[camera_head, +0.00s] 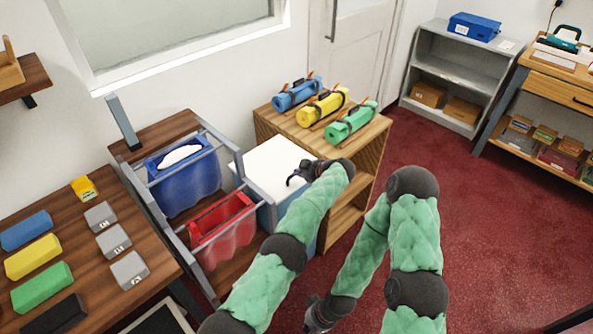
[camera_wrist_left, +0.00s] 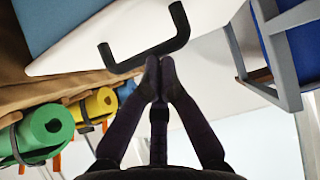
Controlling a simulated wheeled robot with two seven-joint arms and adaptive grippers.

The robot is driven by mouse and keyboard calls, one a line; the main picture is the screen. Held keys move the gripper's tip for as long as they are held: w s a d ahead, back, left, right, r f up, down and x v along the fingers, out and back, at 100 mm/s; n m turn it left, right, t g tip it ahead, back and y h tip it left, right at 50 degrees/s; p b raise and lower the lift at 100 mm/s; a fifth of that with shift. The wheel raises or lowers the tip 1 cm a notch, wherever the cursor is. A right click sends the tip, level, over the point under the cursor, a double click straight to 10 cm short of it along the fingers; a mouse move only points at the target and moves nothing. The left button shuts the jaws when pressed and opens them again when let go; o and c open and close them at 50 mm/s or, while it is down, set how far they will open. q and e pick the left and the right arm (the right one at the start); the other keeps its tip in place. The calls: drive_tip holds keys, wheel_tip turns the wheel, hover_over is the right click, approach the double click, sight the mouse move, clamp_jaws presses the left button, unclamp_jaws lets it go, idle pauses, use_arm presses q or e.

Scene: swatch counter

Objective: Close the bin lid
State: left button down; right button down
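The bin lid (camera_head: 268,165) is white and lies roughly flat across the top of the light blue bin (camera_head: 267,216), between the bag rack and the wooden shelf. I cannot tell whether a small gap is left under it. It also shows in the left wrist view (camera_wrist_left: 75,52), with a black bar handle (camera_wrist_left: 181,35). My left gripper (camera_head: 292,179) is over the lid's near right part. In the left wrist view its fingertips (camera_wrist_left: 159,62) are together with nothing seen between them, right at the handle bar; contact is unclear. My right gripper (camera_head: 311,322) hangs low, partly cut off.
A grey rack (camera_head: 243,160) with blue (camera_head: 184,186) and red (camera_head: 222,228) bags stands left of the bin. A wooden shelf (camera_head: 370,140) with blue, yellow and green rolls stands behind right. Red floor (camera_head: 490,220) at right is clear.

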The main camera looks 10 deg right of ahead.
use_arm(q)
drive_tip(key=shift+s+d+f, duration=0.15)
drive_tip(key=shift+s+f, duration=0.05)
drive_tip(key=shift+f, duration=0.75)
use_arm(e)
drive_tip(key=shift+s+a+f, duration=0.1)
drive_tip(key=shift+s+a, duration=0.05)
drive_tip(key=shift+a, duration=0.2)
